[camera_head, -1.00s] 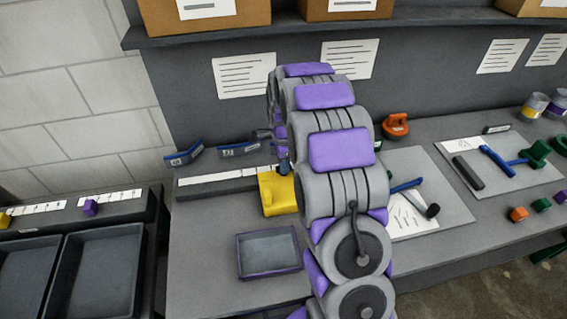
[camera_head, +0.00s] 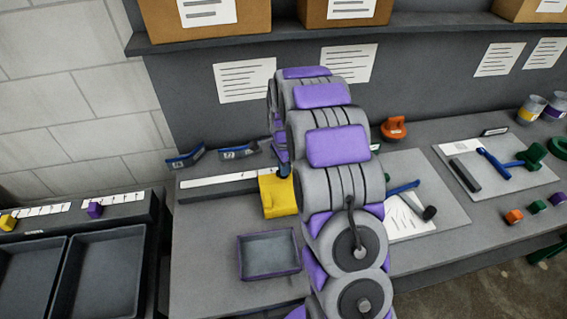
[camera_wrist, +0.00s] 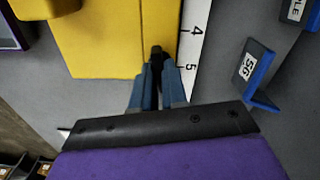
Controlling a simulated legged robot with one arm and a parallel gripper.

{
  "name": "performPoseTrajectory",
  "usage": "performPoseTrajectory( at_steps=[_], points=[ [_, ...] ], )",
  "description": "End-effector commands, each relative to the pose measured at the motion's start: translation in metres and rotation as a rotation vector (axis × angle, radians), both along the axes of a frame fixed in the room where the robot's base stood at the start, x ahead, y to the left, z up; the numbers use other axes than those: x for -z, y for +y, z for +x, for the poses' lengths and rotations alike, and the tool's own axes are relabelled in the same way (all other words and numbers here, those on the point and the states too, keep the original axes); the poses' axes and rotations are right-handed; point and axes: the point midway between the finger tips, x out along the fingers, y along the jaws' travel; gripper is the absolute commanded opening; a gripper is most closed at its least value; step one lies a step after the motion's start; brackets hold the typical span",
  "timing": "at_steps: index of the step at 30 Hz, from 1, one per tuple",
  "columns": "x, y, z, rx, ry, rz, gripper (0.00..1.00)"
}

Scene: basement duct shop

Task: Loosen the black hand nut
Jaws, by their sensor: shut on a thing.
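My gripper (camera_wrist: 157,72) has blue fingers, shut on the black hand nut (camera_wrist: 156,52) at the right edge of a yellow block (camera_wrist: 100,45) in the wrist view. Only a small dark part of the nut shows between and above the fingers. In the head view the yellow block (camera_head: 278,197) sits at the right end of a white scale strip (camera_head: 226,180). There the fingertips (camera_head: 284,170) are at the block's upper edge, partly behind my arm, and the nut cannot be made out.
A grey tray with a purple rim (camera_head: 270,256) lies in front of the block. Blue labelled brackets (camera_head: 238,150) stand behind the scale. An orange clamp-like item (camera_head: 394,127) and a board with a hammer (camera_head: 425,190) are right of my arm. Bare bench lies left of the tray.

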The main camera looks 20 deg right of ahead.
Motion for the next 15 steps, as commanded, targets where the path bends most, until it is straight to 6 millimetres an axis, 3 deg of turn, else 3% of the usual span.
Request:
performPoseTrajectory(
  at_steps=[15],
  points=[
    [-0.0039, 0.0001, 0.0007, -0.483, -0.004, 0.001, 0.0]
  ],
)
